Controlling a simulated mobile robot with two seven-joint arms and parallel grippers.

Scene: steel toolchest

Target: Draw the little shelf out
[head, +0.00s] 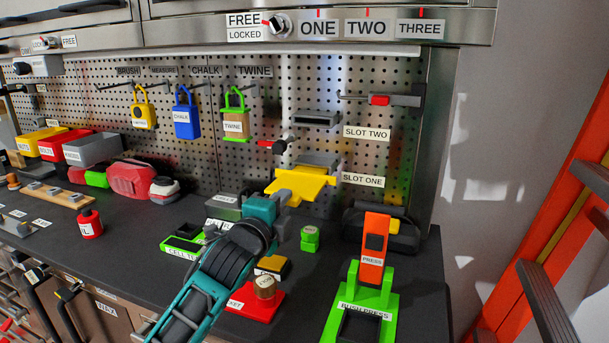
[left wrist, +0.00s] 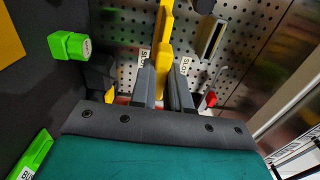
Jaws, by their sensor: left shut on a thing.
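The little shelf (head: 308,188) is a flat yellow plate that sticks out of the grey slot block (head: 318,159) beside the SLOT ONE label (head: 362,180) on the pegboard. My left gripper (head: 283,196) reaches its front edge from the bench side. Its fingertips are partly hidden behind my teal wrist. In the left wrist view the yellow shelf (left wrist: 163,55) stands edge-on between the two grey fingers of my left gripper (left wrist: 166,88), which are shut on it. My right gripper is in neither view.
An empty grey slot block (head: 317,119) sits above at SLOT TWO. The green and orange bush press (head: 360,300), a red tray (head: 250,307) and a green block (head: 310,238) stand on the bench below.

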